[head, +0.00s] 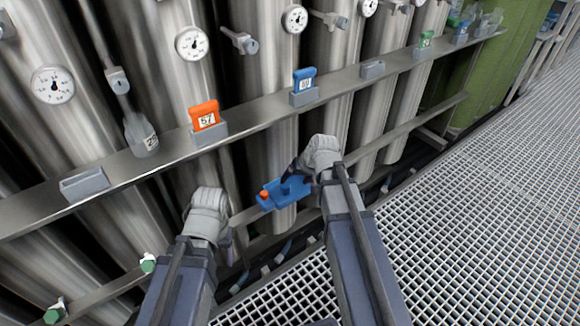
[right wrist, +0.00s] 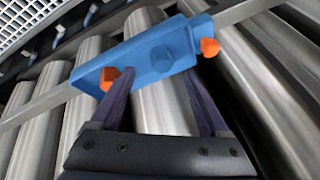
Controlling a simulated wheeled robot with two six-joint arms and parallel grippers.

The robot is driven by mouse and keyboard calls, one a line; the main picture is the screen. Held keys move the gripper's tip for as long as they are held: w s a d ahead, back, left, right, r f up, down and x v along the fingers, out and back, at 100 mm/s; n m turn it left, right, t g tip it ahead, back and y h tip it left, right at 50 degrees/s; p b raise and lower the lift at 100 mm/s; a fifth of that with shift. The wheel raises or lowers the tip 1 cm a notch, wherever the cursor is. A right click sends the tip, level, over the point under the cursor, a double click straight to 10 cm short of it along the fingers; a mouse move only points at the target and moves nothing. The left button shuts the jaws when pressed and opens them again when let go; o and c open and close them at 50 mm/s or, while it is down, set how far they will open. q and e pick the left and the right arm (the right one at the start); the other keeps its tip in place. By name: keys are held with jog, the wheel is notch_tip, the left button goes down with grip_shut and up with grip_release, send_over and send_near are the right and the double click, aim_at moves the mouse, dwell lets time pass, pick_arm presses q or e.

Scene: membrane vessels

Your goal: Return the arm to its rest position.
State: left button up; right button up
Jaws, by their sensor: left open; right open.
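My right gripper (head: 292,172) is open at a blue block with orange knobs (head: 287,191), in front of the lower rail. In the right wrist view, the two dark fingers of the right gripper (right wrist: 159,82) stand apart, with the blue block (right wrist: 140,60) just beyond or at their tips. I cannot tell whether they touch it. One orange knob is near the left finger, another at the block's right end. My left gripper (head: 231,248) hangs low at the left, largely hidden behind its own wrist, with no object visible in it.
Tall metal vessels (head: 240,75) stand behind a long shelf (head: 262,113). On it are an orange tag marked 57 (head: 205,116), a blue tag (head: 304,80), a clear bottle (head: 141,134) and an empty holder (head: 84,184). Gauges (head: 192,43) sit above. Open grating floor (head: 470,220) lies right.

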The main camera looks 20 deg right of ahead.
jog(key=s+a+f+n+g+h, duration=0.1)
jog(key=s+a+n+g+h, duration=0.15)
jog(key=s+a, duration=0.6)
jog(key=s+a+n+g+h, duration=0.1)
jog(key=s+a+n+g, duration=0.2)
jog(key=s+a, duration=0.55)
notch_tip(320, 180, up, 35)
jog(key=s+d+p, duration=0.2)
jog(key=p, duration=3.4)
jog(key=shift+f, duration=0.15)
jog(key=shift+s+d+t, duration=0.1)
jog(key=shift+d+t, duration=0.05)
jog(key=shift+t, duration=0.1)
